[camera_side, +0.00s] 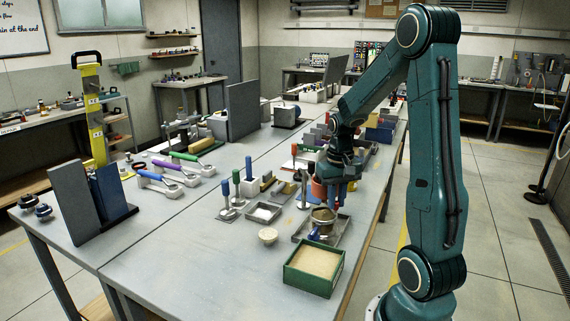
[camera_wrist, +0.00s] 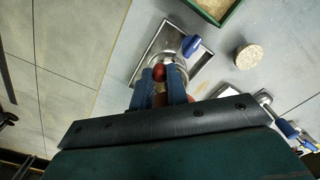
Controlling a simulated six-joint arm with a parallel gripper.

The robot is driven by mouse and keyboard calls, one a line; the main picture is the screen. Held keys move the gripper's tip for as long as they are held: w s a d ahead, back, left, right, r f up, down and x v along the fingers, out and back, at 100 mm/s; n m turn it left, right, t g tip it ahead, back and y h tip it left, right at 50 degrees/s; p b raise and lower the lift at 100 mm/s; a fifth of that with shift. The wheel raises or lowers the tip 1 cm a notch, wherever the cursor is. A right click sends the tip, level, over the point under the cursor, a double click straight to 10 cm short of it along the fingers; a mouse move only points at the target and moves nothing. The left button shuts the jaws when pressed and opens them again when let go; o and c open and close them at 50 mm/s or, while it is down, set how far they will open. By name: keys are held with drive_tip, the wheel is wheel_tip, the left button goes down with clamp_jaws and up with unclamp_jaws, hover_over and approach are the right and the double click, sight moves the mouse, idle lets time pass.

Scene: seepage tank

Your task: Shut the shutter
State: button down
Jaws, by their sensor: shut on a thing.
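My gripper (camera_wrist: 160,76) has its two blue fingers close together around a small red knob (camera_wrist: 159,70), at the edge of a round metal vessel (camera_wrist: 168,52). The vessel stands in a square metal tray (camera_wrist: 150,50). In the side view my gripper (camera_side: 334,200) points down just behind the metal vessel (camera_side: 324,215), which sits in its tray (camera_side: 340,236). A blue handle (camera_wrist: 191,45) sticks out from the vessel on the side away from my fingers; it also shows in the side view (camera_side: 315,234). I cannot make out the shutter itself or how far it stands open.
A green box of sand (camera_side: 314,262) stands at the front table edge. Free tabletop lies at front left.

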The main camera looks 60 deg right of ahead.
idle(0.3)
drive_tip(key=c, duration=1.4)
unclamp_jaws()
drive_tip(key=shift+o, duration=0.2)
wheel_tip(320, 180, up, 14)
drive_tip(key=shift+f, duration=0.1)
drive_tip(key=s+a+n+t, duration=0.2)
drive_tip(key=a+n, duration=0.2)
drive_tip(key=a, duration=0.8)
drive_tip(key=s+a+n+t, duration=0.3)
drive_tip(key=a+n, duration=0.2)
drive_tip(key=a, duration=0.7)
drive_tip(key=shift+s+a+t, duration=0.2)
drive_tip(key=shift+s+t, duration=0.05)
drive_tip(key=shift+t, duration=0.05)
